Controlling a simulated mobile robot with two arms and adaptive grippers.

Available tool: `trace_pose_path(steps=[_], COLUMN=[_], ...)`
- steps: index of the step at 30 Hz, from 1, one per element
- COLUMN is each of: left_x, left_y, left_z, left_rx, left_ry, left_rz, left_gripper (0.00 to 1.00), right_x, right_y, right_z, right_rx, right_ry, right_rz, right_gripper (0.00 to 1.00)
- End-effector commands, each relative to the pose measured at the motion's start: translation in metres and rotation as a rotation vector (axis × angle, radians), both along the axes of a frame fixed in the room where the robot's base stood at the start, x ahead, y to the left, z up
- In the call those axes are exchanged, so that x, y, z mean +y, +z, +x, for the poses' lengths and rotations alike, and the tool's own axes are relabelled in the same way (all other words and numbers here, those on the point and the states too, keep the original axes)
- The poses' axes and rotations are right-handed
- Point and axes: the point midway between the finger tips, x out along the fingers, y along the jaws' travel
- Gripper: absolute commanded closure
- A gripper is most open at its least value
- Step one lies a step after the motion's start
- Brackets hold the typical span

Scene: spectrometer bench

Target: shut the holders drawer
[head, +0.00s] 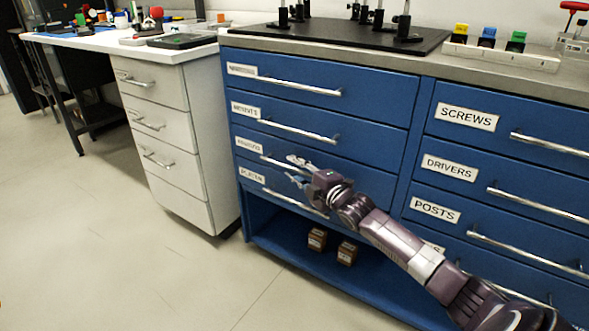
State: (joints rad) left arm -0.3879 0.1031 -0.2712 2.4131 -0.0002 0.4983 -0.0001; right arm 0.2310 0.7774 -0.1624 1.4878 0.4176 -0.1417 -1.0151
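A blue cabinet (318,77) has two columns of labelled drawers. I cannot read a "holders" label. The lowest label (434,248) in the right column is mostly covered by my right arm and shows only a final S, so I cannot tell whether it is the holders drawer. My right gripper (293,170) is open and empty, in front of the two lower left-column drawers, close to their bar handles. I cannot tell whether it touches a handle. No drawer clearly stands out from the cabinet front. My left gripper is out of view.
Right-column labels read SCREWS (467,117), DRIVERS (449,167) and POSTS (435,210). Two small brown boxes (332,246) sit on the open shelf below. A white drawer unit (165,135) stands to the left. The floor (120,250) in front is clear.

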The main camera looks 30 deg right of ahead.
Motion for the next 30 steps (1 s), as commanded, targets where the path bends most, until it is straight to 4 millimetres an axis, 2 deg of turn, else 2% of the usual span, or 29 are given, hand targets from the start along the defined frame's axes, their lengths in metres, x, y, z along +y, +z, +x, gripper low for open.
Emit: trace_pose_path(steps=[8, 24, 30], left_x=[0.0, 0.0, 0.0], left_y=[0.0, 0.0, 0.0], left_z=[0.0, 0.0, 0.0], left_rx=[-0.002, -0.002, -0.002], left_ry=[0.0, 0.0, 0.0], left_rz=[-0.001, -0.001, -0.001], left_gripper=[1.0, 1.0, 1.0], right_x=[0.001, 0.0, -0.001], right_y=[-0.002, 0.005, 0.007], right_z=[-0.009, -0.091, -0.112], right_rx=[0.003, 0.004, 0.002], right_ry=[0.002, 0.002, 0.0], right_rz=[0.001, -0.001, 0.001], right_gripper=[0.74, 0.74, 0.74])
